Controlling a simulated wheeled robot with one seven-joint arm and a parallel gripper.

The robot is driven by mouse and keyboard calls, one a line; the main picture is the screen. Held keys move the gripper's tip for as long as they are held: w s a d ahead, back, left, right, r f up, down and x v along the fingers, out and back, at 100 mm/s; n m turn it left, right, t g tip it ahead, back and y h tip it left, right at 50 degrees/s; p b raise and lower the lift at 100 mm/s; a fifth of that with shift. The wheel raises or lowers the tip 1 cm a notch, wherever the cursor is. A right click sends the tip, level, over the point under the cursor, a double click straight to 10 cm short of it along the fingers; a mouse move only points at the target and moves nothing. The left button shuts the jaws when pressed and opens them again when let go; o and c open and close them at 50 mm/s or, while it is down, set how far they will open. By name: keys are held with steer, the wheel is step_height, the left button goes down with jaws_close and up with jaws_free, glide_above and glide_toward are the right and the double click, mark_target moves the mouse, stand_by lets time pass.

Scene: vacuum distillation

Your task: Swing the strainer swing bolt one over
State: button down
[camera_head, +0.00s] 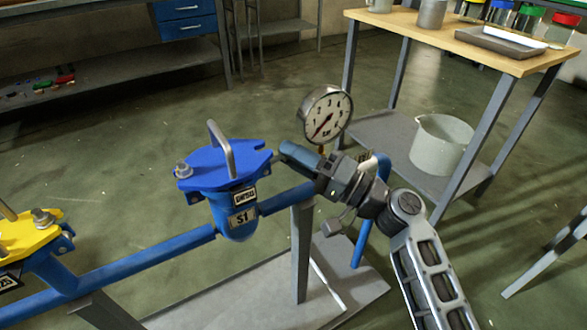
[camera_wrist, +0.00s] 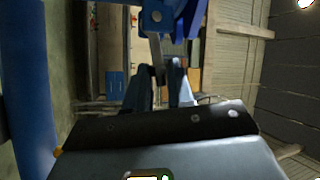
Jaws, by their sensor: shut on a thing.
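The blue strainer (camera_head: 232,195) marked S1 stands on a blue pipe, with a flat blue lid (camera_head: 222,166) and a grey arched handle (camera_head: 221,148) on top. One swing bolt with a nut (camera_head: 183,170) stands upright at the lid's left edge. My gripper (camera_head: 284,152) is at the lid's right edge. In the wrist view my gripper (camera_wrist: 167,82) is shut on a grey swing bolt (camera_wrist: 156,48), which runs from a pivot on a blue lug (camera_wrist: 157,15) to between the fingertips. The bolt's far end is hidden by the fingers.
A pressure gauge (camera_head: 326,112) rises close behind my gripper. A yellow-lidded strainer (camera_head: 25,240) stands at the lower left on the blue pipe (camera_head: 140,262). A wooden-topped table (camera_head: 450,37) with a grey bucket (camera_head: 441,145) on its lower shelf is at the right.

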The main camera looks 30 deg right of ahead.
steer(key=shift+f+m+t+b, duration=0.6)
steer(key=shift+f+m+b, duration=0.25)
steer(key=shift+b, duration=0.4)
steer(key=shift+r+m+b, duration=0.1)
steer(key=shift+m+b, duration=0.25)
steer(key=shift+m, duration=0.1)
steer(key=shift+t, duration=0.3)
steer(key=c, duration=1.2)
jaws_free()
steer(key=shift+s, duration=0.1)
steer(key=shift+v, duration=3.85)
